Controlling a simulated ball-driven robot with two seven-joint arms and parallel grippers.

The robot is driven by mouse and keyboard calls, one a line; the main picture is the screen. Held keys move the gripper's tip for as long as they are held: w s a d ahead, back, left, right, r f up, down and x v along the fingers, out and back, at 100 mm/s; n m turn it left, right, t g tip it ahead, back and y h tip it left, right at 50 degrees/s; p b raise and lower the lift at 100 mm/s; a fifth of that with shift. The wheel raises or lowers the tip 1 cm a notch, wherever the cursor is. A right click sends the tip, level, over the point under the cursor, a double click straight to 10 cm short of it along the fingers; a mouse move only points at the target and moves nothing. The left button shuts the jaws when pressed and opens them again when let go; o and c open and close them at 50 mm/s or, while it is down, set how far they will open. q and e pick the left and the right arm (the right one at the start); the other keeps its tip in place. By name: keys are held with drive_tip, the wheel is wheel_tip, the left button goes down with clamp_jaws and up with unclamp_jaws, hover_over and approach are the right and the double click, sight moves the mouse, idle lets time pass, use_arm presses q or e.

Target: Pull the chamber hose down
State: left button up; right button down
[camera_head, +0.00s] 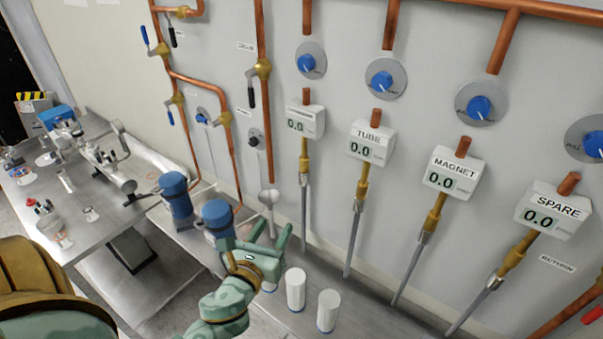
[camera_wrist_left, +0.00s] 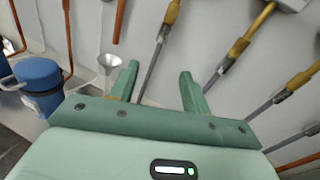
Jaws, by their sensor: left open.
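The chamber hose (camera_head: 304,205) is a grey hose hanging from a brass fitting under the leftmost white readout box (camera_head: 305,121), whose label is too small to read clearly and which shows 0.0. My left gripper (camera_head: 271,231) is open and empty, low in front of the wall and left of the hose's lower part. In the left wrist view the two green fingers (camera_wrist_left: 160,73) point toward the wall, and what looks like the chamber hose (camera_wrist_left: 152,70) shows beyond them, between the fingertips. It appears apart from them. My right gripper is not in view.
Similar hoses hang under the TUBE (camera_head: 372,145), MAGNET (camera_head: 454,172) and SPARE (camera_head: 555,208) boxes. A funnel (camera_head: 269,198), blue-topped canisters (camera_head: 176,198) and white cylinders (camera_head: 296,288) stand near my left gripper. A metal bench (camera_head: 95,235) with equipment is at the left.

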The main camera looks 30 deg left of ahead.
use_arm(q)
drive_tip(key=r+m, duration=0.1)
drive_tip(key=p, duration=0.2)
approach(302, 178)
drive_tip(key=shift+m, duration=0.3)
drive_tip(key=x, duration=0.9)
